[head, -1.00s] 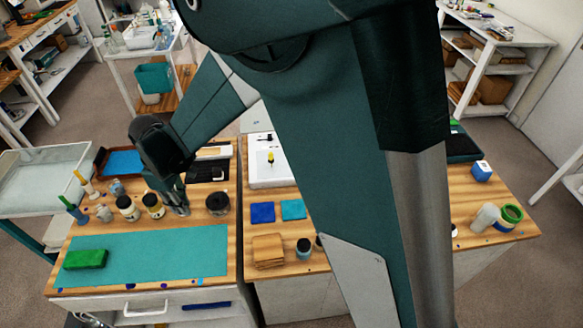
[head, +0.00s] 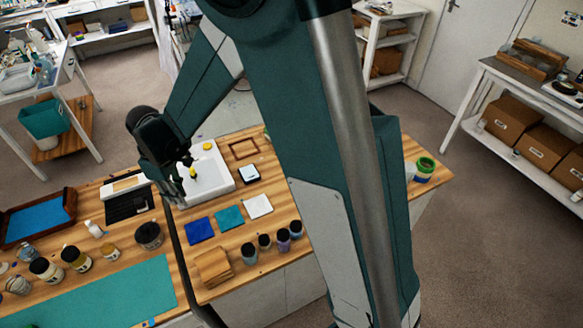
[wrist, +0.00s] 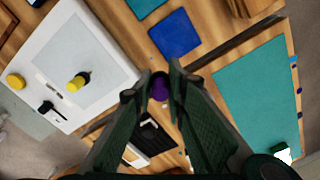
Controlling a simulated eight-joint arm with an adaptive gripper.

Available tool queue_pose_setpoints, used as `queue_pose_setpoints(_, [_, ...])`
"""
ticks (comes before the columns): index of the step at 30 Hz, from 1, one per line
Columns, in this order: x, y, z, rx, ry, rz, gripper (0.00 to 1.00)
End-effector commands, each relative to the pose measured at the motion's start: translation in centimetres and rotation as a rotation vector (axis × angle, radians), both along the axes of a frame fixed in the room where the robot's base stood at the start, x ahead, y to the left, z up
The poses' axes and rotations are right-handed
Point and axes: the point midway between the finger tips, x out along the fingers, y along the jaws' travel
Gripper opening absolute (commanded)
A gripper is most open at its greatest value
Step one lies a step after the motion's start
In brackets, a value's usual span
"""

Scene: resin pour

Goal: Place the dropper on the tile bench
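My gripper (head: 176,203) is above the seam between the two wooden benches. In the wrist view its fingers (wrist: 162,84) are closed around a small round purple end (wrist: 159,89), which seems to be the dropper's top; the rest of the dropper is hidden. The tile bench (head: 275,225) is the right-hand bench. Its blue (head: 200,230), teal (head: 230,217) and white (head: 259,205) tiles lie in a row just right of my gripper.
A white tray (head: 222,184) with a yellow-and-black item (head: 193,172) lies behind the tiles. A brown stack (head: 213,267) and several dark-lidded jars (head: 264,242) stand in front. The left bench holds jars (head: 76,258) and a teal mat (head: 120,292).

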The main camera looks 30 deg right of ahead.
Motion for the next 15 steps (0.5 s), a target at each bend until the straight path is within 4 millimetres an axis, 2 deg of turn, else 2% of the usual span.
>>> queue_pose_setpoints(3, [0.6, -3.1, 0.0, 0.000, 0.000, -0.045, 0.10])
queue_pose_setpoints(15, [1.4, -12.7, 0.0, 0.000, 0.001, -0.183, 0.10])
